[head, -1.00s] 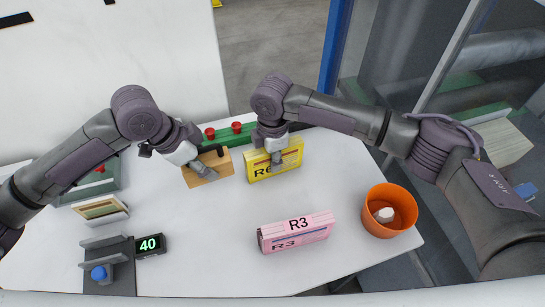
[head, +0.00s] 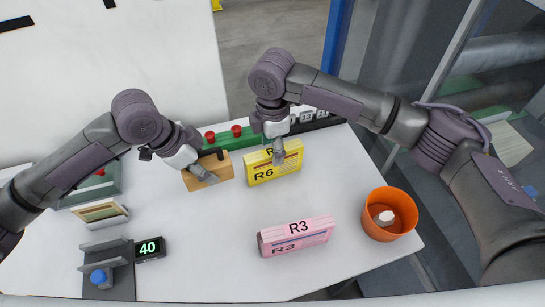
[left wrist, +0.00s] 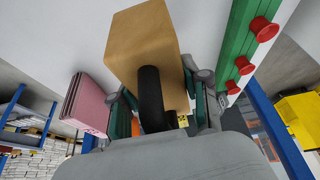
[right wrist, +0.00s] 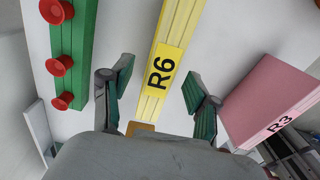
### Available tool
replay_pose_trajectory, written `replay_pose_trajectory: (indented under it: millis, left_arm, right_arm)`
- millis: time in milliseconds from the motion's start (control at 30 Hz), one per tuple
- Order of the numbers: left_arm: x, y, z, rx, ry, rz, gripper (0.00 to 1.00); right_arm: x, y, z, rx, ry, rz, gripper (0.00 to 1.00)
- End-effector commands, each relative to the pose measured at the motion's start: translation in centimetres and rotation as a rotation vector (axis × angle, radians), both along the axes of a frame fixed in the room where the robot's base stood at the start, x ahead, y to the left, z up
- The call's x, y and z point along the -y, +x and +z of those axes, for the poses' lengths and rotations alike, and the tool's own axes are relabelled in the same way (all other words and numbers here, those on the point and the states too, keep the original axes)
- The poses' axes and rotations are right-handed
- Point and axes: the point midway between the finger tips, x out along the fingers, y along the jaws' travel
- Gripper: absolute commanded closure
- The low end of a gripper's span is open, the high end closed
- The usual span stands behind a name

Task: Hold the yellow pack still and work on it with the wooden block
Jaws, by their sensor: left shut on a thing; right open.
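The block shows large between the fingers in the left wrist view (left wrist: 145,40).
A pink pack (head: 297,238) marked R3 stands at the front. An orange bowl (head: 372,222) with a white item is at the right. A green rail with red knobs (head: 224,141) lines the back. A display reading 40 (head: 150,248) stands front left. The table's middle is clear.

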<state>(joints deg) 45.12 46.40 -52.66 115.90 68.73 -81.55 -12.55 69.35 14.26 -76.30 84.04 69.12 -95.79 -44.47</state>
Motion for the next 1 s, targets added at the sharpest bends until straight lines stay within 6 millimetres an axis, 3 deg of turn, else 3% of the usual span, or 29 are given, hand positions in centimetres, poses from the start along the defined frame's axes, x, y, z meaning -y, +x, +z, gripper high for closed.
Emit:
replay_pose_trajectory:
  millis: [100,300,1000]
  left_arm:
    - [0.0,0.0,0.1,0.001,-0.001,0.0,1.0]
    - [0.0,0.0,0.1,0.001,-0.001,0.0,1.0]
    - [0.0,0.0,0.6,0.002,-0.001,-0.001,1.0]
  right_arm:
    - [0.0,0.1,2.6,0.003,0.001,0.001,0.4]
    - [0.0,0.0,5.3,0.001,0.0,0.001,0.4]
    - [0.0,0.0,6.5,-0.001,0.0,0.001,0.4]
